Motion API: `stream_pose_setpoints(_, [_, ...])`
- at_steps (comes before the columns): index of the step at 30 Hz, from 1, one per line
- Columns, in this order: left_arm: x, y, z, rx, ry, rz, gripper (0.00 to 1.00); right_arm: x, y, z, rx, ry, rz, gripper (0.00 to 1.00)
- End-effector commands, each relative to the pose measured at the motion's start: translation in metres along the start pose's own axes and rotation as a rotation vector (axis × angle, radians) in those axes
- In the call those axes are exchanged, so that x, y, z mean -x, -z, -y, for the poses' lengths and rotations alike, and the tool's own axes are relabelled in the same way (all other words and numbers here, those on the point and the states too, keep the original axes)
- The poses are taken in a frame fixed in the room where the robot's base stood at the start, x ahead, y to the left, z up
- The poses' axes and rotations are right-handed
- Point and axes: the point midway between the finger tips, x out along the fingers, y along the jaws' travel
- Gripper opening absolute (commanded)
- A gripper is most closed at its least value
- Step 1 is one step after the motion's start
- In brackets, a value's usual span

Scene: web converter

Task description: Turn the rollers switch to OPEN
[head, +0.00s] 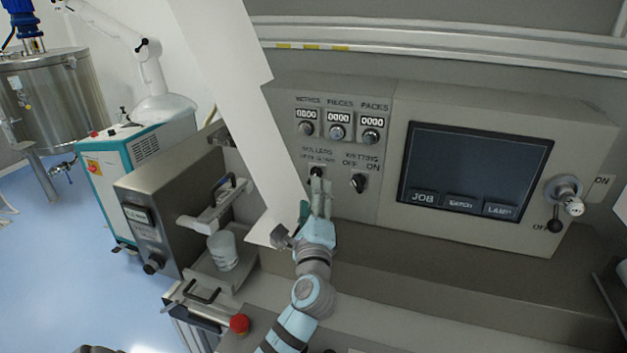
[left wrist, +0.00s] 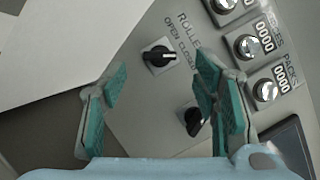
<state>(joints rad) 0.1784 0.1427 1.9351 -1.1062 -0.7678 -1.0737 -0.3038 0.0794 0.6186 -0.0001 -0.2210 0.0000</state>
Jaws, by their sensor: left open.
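The rollers switch (head: 317,172) is a small black knob on the grey panel, under the ROLLERS label. It also shows in the left wrist view (left wrist: 158,56), with a white pointer line aimed right, toward the OPEN/CLOSED lettering; I cannot tell exactly which word it meets. My left gripper (head: 319,190) is in front of the panel, just below the switch in the head view. In the left wrist view its green-padded fingers are spread and empty, with the switch framed between and beyond their tips. I see no contact. My right gripper is not in view.
The wetting switch (head: 358,183) is close on the right, and counter knobs (head: 337,132) sit above. A white paper web (head: 228,75) hangs close on the left of my gripper. A screen (head: 474,170) and a lever (head: 556,226) are farther right.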

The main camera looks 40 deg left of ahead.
Motion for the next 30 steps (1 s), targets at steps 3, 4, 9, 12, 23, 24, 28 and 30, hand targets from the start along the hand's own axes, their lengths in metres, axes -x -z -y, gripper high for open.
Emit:
stream_pose_setpoints(3, [-0.03, -0.001, 0.001, -0.002, 0.001, 0.001, 0.55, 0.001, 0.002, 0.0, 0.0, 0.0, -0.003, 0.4])
stream_pose_setpoints(4, [-0.036, 0.0, 0.001, -0.001, 0.001, 0.001, 0.55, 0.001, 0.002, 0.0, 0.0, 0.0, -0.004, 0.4])
stream_pose_setpoints(9, [-0.055, 0.002, 0.001, 0.001, 0.001, -0.003, 0.55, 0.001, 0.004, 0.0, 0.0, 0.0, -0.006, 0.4])
stream_pose_setpoints(12, [-0.058, 0.002, 0.001, 0.002, 0.001, -0.004, 0.55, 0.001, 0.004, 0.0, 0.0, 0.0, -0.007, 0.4])
stream_pose_setpoints(23, [-0.058, 0.003, 0.001, 0.002, 0.001, -0.005, 0.26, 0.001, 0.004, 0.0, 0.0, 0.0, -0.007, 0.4])
stream_pose_setpoints(24, [-0.058, 0.003, 0.001, 0.002, 0.001, -0.005, 0.2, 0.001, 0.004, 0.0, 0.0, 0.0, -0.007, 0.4])
stream_pose_setpoints(28, [-0.058, 0.003, 0.001, 0.002, 0.001, -0.005, 0.07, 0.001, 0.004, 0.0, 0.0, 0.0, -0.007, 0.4])
stream_pose_setpoints(30, [-0.058, 0.003, 0.001, 0.004, 0.0, -0.005, 0.07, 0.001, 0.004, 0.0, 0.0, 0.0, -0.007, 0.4])
